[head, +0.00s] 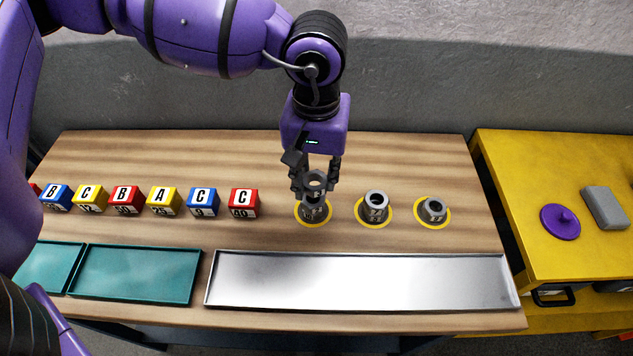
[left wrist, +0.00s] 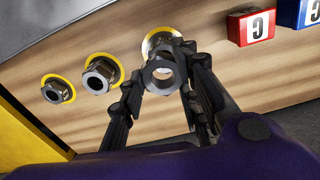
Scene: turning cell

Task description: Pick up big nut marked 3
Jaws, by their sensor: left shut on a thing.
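A grey hexagonal big nut (head: 315,181) is between the fingers of my left gripper (head: 315,178), which is shut on it. In the left wrist view the nut (left wrist: 166,74) shows its round hole, with a gripper finger (left wrist: 201,90) at its side. I cannot read its mark surely. In the head view it is right above another grey nut (head: 314,211) standing in the left yellow ring; I cannot tell whether they touch. My right gripper is not in view.
Two more yellow rings hold a nut stack (head: 375,206) and a lower nut (head: 434,209). Several lettered cubes (head: 203,202) stand in a row at left. A long metal tray (head: 360,281) and teal trays (head: 137,273) lie in front. A yellow cabinet (head: 580,160) is at right.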

